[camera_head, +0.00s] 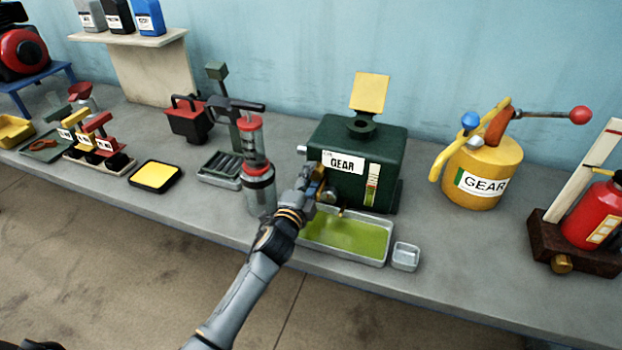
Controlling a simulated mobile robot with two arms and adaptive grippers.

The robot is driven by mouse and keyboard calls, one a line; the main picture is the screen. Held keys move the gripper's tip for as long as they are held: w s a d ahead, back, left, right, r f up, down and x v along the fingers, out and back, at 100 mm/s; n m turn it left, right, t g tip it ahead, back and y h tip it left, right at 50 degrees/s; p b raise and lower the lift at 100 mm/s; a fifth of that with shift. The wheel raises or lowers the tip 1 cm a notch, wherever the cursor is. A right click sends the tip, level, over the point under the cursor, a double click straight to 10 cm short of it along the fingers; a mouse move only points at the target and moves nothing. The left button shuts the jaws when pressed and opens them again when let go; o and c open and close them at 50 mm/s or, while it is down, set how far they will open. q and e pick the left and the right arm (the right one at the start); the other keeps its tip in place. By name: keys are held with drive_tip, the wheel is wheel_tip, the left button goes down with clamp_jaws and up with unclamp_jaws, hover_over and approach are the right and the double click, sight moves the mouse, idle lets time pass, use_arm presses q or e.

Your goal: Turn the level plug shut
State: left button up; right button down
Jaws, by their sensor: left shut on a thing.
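The dark green gear box (385,150) stands on the bench with a white GEAR label and a sight gauge (372,185) on its front. My left gripper (318,186) is at the lower left of this front, shut on a small part there. That part appears to be the level plug, but the fingers mostly hide it, and its turn angle cannot be made out. A small brass spout (341,212) shows just right of the gripper. A metal tray (388,250) holding yellow-green oil lies below the box front. My right gripper is not in view.
A clear pump cylinder (258,180) with a red top stands close left of my gripper. A small metal dish (405,257) sits right of the tray.

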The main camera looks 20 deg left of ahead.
use_arm(q)
drive_tip(key=o, duration=1.1)
drive_tip(key=shift+o, duration=0.2)
drive_tip(key=s, duration=1.2)
drive_tip(key=shift+a, duration=0.2)
drive_tip(key=shift+f, duration=0.1)
